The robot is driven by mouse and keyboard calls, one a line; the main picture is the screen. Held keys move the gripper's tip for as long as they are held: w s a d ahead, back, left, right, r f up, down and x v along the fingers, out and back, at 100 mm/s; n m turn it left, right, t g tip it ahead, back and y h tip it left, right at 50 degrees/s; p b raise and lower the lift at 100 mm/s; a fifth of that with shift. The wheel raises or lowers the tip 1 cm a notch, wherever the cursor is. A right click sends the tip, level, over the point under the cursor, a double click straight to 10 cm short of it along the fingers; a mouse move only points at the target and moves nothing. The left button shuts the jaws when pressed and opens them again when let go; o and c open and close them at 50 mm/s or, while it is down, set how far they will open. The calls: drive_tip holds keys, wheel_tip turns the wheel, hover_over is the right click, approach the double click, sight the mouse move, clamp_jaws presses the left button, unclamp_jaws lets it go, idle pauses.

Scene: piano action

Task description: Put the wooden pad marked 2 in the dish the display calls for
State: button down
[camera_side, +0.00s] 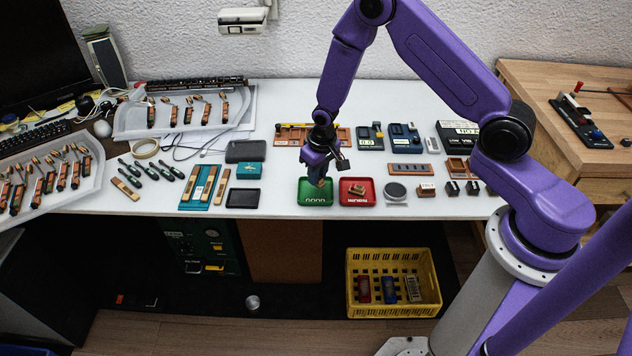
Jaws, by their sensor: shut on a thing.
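My gripper (319,178) points down over the green dish (315,200), at its back part. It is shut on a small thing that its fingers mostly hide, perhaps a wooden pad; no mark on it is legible. I cannot tell whether that thing touches the dish. The red dish (371,200) stands just right of the green one and holds a small wooden piece (357,190) whose mark is too small to read. A dark device with a small pale display (369,142) stands behind; its reading is too small to be sure of.
A round grey disc (396,190) and small blocks (427,190) stand right of the dishes. A black tray (243,198) and a teal mat with wooden strips (205,187) lie left. A yellow crate (393,310) sits below the table. Bare table shows near the front edge.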

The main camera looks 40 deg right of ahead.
sight(320, 179)
drive_tip(key=shift+w+f, duration=0.25)
drive_tip(key=shift+f, duration=1.6)
drive_tip(key=shift+f, duration=0.1)
drive_tip(key=c, duration=1)
unclamp_jaws()
drive_tip(key=r, duration=0.7)
drive_tip(key=s+r, duration=0.1)
drive_tip(key=r, duration=0.2)
drive_tip(key=shift+s+r, duration=0.1)
drive_tip(key=shift+r, duration=0.3)
drive_tip(key=shift+s+r, duration=0.2)
drive_tip(key=shift+r, duration=0.6)
